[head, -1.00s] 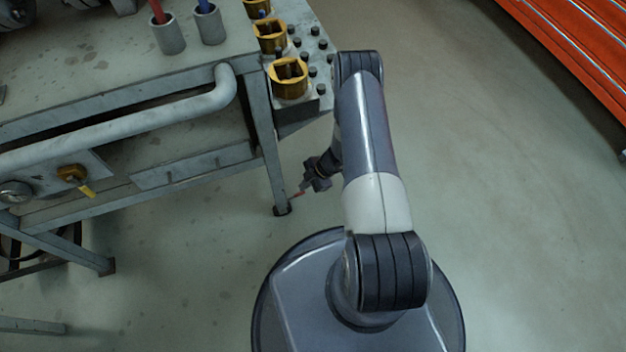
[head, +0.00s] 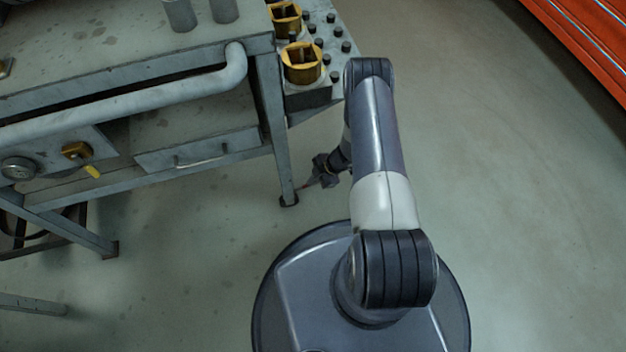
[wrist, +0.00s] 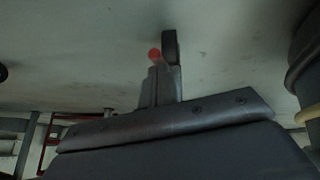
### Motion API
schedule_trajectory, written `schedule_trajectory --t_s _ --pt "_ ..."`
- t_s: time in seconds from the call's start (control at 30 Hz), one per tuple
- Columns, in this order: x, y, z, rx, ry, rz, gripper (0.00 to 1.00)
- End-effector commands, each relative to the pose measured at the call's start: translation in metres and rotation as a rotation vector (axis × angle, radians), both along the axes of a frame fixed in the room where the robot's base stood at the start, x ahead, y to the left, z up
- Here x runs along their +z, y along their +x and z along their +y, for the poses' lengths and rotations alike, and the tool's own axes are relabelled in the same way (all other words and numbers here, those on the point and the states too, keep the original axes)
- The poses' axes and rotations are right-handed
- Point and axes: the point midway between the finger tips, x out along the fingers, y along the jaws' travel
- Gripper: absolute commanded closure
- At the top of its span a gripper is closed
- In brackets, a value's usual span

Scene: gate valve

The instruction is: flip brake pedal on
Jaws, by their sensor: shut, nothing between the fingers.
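I cannot make out a brake pedal in either view.
The grey workbench (head: 210,48) with a pipe rail (head: 120,104) fills the left. A yellow valve handle (head: 78,151) and a gauge (head: 19,168) sit on its front. Yellow square fittings (head: 301,62) stand at its right end. Open floor (head: 520,180) lies right; an orange rack (head: 590,35) stands far right.

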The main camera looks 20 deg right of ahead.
Motion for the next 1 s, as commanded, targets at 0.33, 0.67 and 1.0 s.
schedule_trajectory --t_s 0.33,0.67,1.0 --pt "-0.013 0.000 -0.006 0.000 -0.001 0.000 1.00" --pt "-0.032 0.000 -0.015 -0.001 -0.001 0.000 1.00" --pt "-0.033 0.000 -0.016 0.000 0.000 0.000 1.00"
